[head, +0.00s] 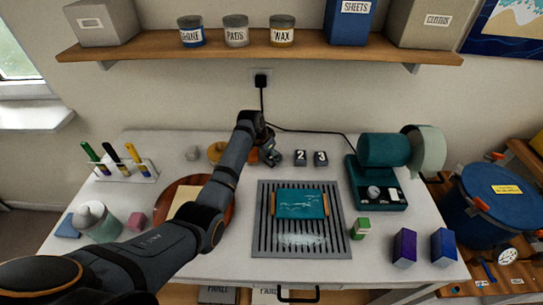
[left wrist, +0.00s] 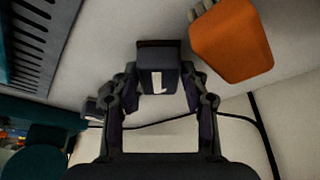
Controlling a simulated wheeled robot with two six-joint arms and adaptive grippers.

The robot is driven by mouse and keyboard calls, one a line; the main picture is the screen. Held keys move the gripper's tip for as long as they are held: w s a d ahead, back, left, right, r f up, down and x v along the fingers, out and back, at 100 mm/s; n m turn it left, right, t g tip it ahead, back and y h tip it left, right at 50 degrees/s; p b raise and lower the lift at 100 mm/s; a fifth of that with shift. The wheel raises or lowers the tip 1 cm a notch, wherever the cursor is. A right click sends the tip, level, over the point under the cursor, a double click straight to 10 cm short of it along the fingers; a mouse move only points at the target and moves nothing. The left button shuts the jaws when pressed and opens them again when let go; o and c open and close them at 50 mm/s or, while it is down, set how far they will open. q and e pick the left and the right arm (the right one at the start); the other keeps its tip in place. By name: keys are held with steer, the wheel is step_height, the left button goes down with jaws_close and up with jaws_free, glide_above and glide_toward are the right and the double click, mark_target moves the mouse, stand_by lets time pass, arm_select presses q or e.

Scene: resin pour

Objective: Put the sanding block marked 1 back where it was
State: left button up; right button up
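The sanding block marked 1 (left wrist: 157,80) is grey with a white mark and sits between the fingers of my left gripper (left wrist: 159,72) in the left wrist view. The fingers press against its two sides, so the gripper is shut on it. In the head view my left gripper (head: 268,155) is at the back of the table, just left of the blocks marked 2 (head: 300,158) and 3 (head: 320,158). There the held block is hard to make out against the gripper. I cannot tell whether it touches the table. My right gripper is not in view.
An orange tool (left wrist: 230,42) is close beside the held block. A black cable (head: 300,130) runs behind to the teal machine (head: 380,165). A slatted grey tray (head: 264,215) with a teal piece (head: 300,203) lies in front. A small grey lump (head: 192,153) is farther left.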

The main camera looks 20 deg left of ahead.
arm_select(q)
steer(key=shift+o, duration=1.1)
steer(key=shift+d, duration=0.1)
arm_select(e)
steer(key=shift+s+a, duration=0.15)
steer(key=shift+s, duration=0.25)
arm_select(q)
steer(key=shift+r, duration=0.2)
steer(key=b+v, duration=0.1)
steer(key=v, duration=1.1)
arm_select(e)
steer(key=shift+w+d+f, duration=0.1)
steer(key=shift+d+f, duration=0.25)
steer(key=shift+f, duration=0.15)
